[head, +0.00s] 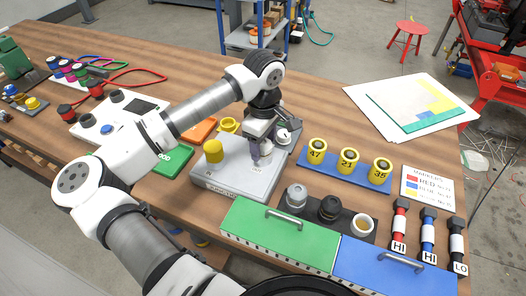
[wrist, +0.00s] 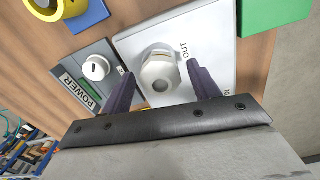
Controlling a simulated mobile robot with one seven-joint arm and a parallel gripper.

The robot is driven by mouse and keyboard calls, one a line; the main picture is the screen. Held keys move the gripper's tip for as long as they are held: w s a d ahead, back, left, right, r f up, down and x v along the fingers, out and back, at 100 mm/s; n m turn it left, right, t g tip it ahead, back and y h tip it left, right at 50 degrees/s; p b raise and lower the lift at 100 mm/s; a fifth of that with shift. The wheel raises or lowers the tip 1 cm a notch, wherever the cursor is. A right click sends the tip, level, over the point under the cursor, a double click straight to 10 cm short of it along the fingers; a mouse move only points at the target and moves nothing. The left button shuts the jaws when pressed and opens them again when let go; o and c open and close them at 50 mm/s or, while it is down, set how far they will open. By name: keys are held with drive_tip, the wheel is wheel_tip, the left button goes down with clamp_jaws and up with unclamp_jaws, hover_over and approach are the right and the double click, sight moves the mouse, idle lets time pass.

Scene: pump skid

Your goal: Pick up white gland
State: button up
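A white gland (wrist: 158,72) with a hex body and a round opening sits on the pale box (wrist: 212,30), beside the OUT label in the wrist view. My gripper (wrist: 161,69) is open, with one dark finger on each side of the gland and a visible gap to each. Whether the fingertips are level with the gland or above it, I cannot tell. In the head view my gripper (head: 261,158) points down over the right part of the pale box (head: 235,185) and largely hides the gland.
A yellow gland (head: 213,151) stands on the same box. A POWER box (wrist: 92,75) with a white knob sits close beside it. Grey (head: 296,197) and black (head: 329,208) glands stand on a dark tray. Green (head: 275,236) and blue (head: 392,272) lidded boxes lie in front.

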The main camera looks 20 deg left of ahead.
drive_tip(key=c, duration=1)
drive_tip(key=shift+o, duration=0.2)
wheel_tip(320, 180, up, 20)
drive_tip(key=b, duration=0.3)
drive_tip(key=shift+b, duration=0.3)
